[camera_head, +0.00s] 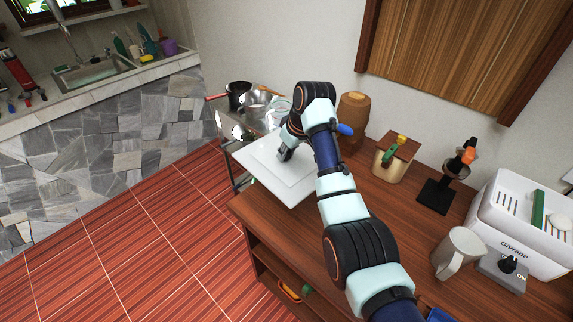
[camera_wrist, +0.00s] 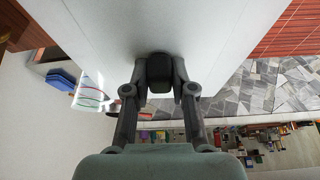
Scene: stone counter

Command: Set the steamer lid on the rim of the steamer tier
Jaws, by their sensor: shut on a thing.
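A flat white square piece, which I take as the steamer lid (camera_head: 283,189), is at the left end of the wooden counter in the head view, with a smaller square outline on its face. My gripper (camera_head: 284,154) is at its upper part. In the wrist view the white face (camera_wrist: 200,30) fills the upper middle, and my gripper (camera_wrist: 160,88) is shut on a dark knob-like block (camera_wrist: 160,70) against it. I cannot make out the steamer tier as a separate thing. Whether the lid touches anything below is not clear.
A metal cart with pots (camera_head: 256,104) stands behind left. Open floor (camera_head: 140,230) lies left.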

